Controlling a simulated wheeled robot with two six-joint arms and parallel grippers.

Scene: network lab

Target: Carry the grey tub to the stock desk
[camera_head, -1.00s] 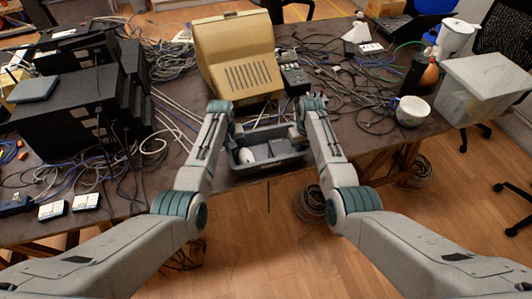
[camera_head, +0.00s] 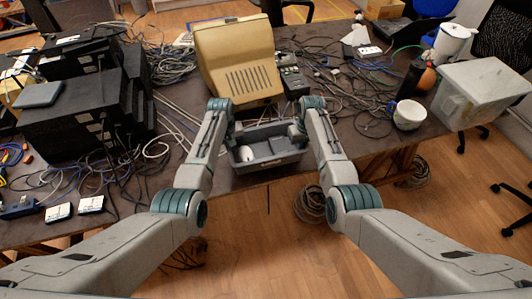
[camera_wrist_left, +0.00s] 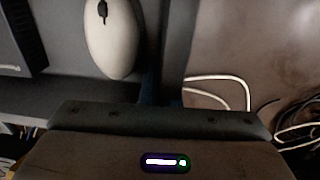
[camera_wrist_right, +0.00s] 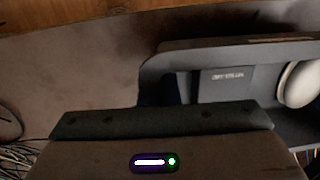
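The grey tub (camera_head: 270,163) is at the front edge of the cluttered desk, below the beige monitor, and looks level. A white mouse (camera_wrist_left: 113,38) and a dark box (camera_wrist_right: 226,82) lie in it. My left gripper (camera_head: 234,135) is at the tub's left end, and my right gripper (camera_head: 298,131) is at its right end. In each wrist view an end wall of the tub runs into the gripper, and both seem shut on it. The fingertips are hidden. I cannot tell for sure which desk is the stock desk.
The beige monitor (camera_head: 238,58) stands just behind the tub. Black equipment (camera_head: 85,110) is stacked at the left. A white mug (camera_head: 408,115) and a translucent bin (camera_head: 483,92) are at the right. Cables cover much of the desk (camera_head: 345,133). Wooden floor (camera_head: 265,240) is open in front.

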